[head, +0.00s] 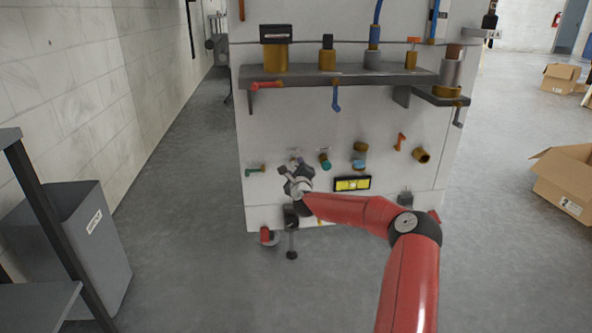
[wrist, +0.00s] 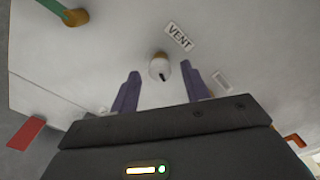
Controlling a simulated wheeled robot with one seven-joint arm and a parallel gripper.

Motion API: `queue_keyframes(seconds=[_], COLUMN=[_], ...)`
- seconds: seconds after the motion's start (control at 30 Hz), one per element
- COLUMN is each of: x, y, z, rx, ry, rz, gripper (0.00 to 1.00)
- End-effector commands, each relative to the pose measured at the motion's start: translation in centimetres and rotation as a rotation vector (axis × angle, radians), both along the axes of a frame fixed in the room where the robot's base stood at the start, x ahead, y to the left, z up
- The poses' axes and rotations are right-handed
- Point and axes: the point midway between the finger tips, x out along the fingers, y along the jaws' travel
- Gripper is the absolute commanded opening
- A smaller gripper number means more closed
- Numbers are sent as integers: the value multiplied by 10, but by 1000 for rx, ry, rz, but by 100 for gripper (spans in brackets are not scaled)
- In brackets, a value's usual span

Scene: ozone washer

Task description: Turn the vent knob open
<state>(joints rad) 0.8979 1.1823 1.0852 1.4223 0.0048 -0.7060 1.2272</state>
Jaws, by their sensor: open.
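The vent knob (wrist: 160,67) is a small round white knob with a dark mark on its face, in the upper middle of the wrist view. The VENT label (wrist: 178,36) is on the pale panel just beside it. My gripper (wrist: 160,82) is open, with one purple finger to each side of the knob and a gap on both sides. I cannot tell whether the fingertips reach as deep as the knob. In the head view my gripper (head: 291,172) is at the front of the washer panel (head: 285,125) and hides the knob.
A green-tipped brass valve (head: 255,169) is left of my gripper, and a teal-ended fitting (head: 325,161) is right of it. A yellow display (head: 352,184) is lower right. A shelf (head: 350,75) with fittings juts out above. A grey bin (head: 85,240) stands on the left.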

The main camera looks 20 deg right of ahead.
Motion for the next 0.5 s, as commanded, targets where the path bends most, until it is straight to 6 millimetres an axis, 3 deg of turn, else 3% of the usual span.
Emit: queue_keyframes(seconds=[0.5], x=[-66], y=[18], z=[0], rx=[-1], ry=[2], rz=[0], gripper=[46])
